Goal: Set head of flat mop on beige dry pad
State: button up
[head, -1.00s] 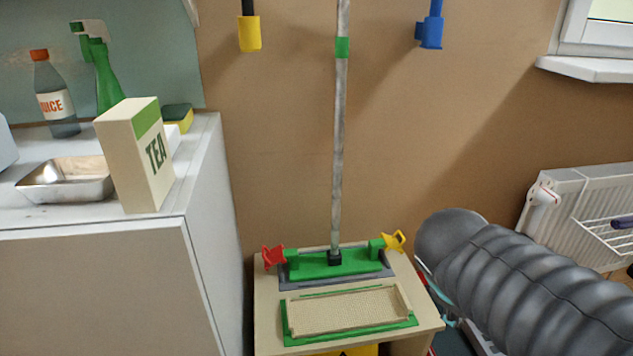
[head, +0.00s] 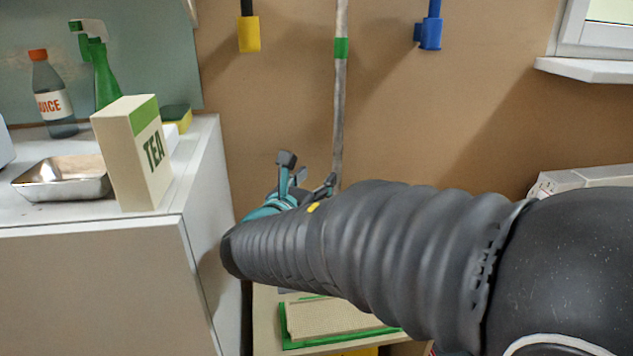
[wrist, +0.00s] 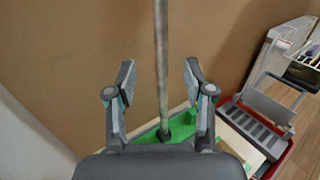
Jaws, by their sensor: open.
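The flat mop's grey pole (head: 341,90) stands upright with a green band in the head view. In the wrist view the pole (wrist: 162,70) runs between my gripper's two spread fingers, apart from both. The green mop head (wrist: 150,137) shows at the pole's foot in the wrist view; my arm hides it in the head view. My gripper (head: 305,178) is open at the pole, above the small table. The beige dry pad (head: 335,320) lies in a green-edged holder at the table's front, partly hidden by my arm.
A white cabinet (head: 110,270) on the left bears a tea box (head: 135,150), a metal tray (head: 65,180), a juice bottle (head: 52,95) and a green spray bottle (head: 100,65). Yellow (head: 249,34) and blue (head: 430,34) handled things hang before the wall. A radiator (head: 585,180) stands right.

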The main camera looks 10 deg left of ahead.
aim_at(336, 156)
jog(key=x, duration=1.2)
jog(key=shift+w+d, duration=0.1)
jog(key=shift+w, duration=0.1)
grip_shut()
jog(key=c, duration=0.8)
grip_release()
grip_shut()
jog(key=shift+r+p, duration=0.2)
jog(key=shift+p, duration=0.15)
